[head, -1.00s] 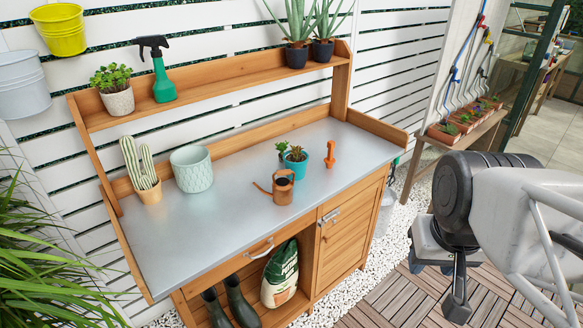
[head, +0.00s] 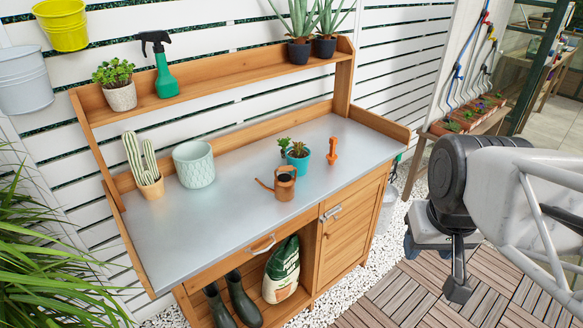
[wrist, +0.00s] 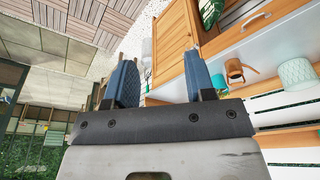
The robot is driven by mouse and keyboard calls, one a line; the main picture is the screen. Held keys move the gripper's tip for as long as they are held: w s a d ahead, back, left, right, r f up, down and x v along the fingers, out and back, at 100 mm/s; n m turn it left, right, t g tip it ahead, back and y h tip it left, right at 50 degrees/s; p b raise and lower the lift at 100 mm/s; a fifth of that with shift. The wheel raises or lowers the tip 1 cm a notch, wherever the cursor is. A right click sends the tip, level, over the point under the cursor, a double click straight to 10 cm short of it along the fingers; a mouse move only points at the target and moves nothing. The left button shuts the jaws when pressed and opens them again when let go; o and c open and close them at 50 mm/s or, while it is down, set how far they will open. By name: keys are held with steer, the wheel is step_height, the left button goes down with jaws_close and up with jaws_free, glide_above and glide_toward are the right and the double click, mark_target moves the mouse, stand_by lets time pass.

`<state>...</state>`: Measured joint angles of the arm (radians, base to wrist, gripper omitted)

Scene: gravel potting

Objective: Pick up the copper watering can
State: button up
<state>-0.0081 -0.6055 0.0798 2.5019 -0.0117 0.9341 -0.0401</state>
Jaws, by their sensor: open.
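The copper watering can (head: 285,187) stands upright on the metal top of the potting bench, near its front edge, with its spout toward the left. It also shows in the wrist view (wrist: 234,70), at the right. My gripper (wrist: 163,82) is open and empty in the wrist view, its two blue fingers spread apart. In the head view my gripper (head: 458,289) hangs at the right, off the bench and above the wooden deck, well apart from the can.
Behind the can are a teal pot with a succulent (head: 299,160) and an orange hand tool (head: 332,151). A pale green pot (head: 194,165) and a cactus pot (head: 149,187) stand at the left. The bench top (head: 215,228) is clear in front. A shelf (head: 215,92) runs above.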

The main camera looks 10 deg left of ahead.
steer(key=w+a+r+n, duration=0.1)
steer(key=w+a+n, duration=0.15)
steer(key=w, duration=0.35)
steer(key=w+a+r+n, duration=0.1)
steer(key=w+a+n, duration=0.15)
steer(key=w, duration=0.35)
steer(key=n, duration=1.5)
glide_above(283, 167)
steer(key=s, duration=0.1)
steer(key=s+f+x, duration=0.1)
steer(key=s+x, duration=0.2)
steer(key=x, duration=0.8)
steer(key=shift+w+d+y, duration=0.15)
steer(key=shift+w+y, duration=0.1)
steer(key=shift+y, duration=0.05)
steer(key=shift+x, duration=1.3)
steer(key=shift+f, duration=0.1)
steer(key=shift+x, duration=2.5)
steer(key=shift+s, duration=0.2)
